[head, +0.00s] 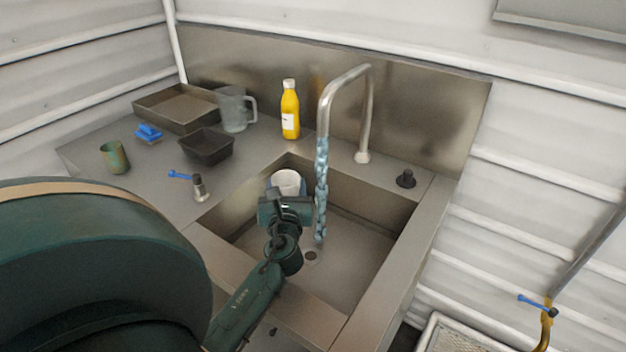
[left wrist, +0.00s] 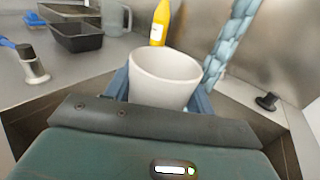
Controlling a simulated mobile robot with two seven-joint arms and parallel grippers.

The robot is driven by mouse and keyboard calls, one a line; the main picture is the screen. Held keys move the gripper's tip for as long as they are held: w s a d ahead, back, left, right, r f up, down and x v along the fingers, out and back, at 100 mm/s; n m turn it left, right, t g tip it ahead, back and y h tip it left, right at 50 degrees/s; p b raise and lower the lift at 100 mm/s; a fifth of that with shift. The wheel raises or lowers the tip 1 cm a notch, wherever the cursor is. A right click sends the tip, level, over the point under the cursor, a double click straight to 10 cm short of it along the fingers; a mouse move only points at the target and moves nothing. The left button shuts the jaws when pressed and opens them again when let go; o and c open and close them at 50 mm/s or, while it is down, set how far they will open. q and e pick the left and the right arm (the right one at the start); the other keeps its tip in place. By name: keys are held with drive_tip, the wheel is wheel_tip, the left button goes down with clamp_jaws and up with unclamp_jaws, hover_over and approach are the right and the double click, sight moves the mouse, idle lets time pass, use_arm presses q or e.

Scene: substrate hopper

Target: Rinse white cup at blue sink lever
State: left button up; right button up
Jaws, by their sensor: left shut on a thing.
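The white cup (head: 286,182) is in the basin, upright, between the fingers of my left gripper (head: 287,190). In the left wrist view the white cup (left wrist: 165,78) sits between the blue-grey fingers, its mouth facing up. The gripper is shut on it. Water (head: 321,190) runs from the tall curved tap (head: 345,85) down into the sink (head: 340,245), just right of the cup and apart from it in the head view. The blue sink lever (head: 182,176) sits on a short metal post left of the basin. My right gripper is not in view.
On the counter stand a yellow bottle (head: 290,112), a clear jug (head: 232,108), a dark tray (head: 206,147), a larger metal tray (head: 172,108), a green cup (head: 114,158) and a blue item (head: 148,134). A black knob (head: 406,179) is right of the tap. The sink's right side is clear.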

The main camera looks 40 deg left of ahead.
use_arm(q)
drive_tip(key=shift+s+a+r+p, duration=0.1)
drive_tip(key=shift+s+r+p, duration=0.6)
drive_tip(key=shift+r+p, duration=0.1)
drive_tip(key=shift+s+r, duration=0.1)
drive_tip(key=shift+s, duration=0.3)
drive_tip(key=shift+s+a+r, duration=0.15)
drive_tip(key=shift+s+r, duration=0.9)
drive_tip(key=shift+s, duration=0.2)
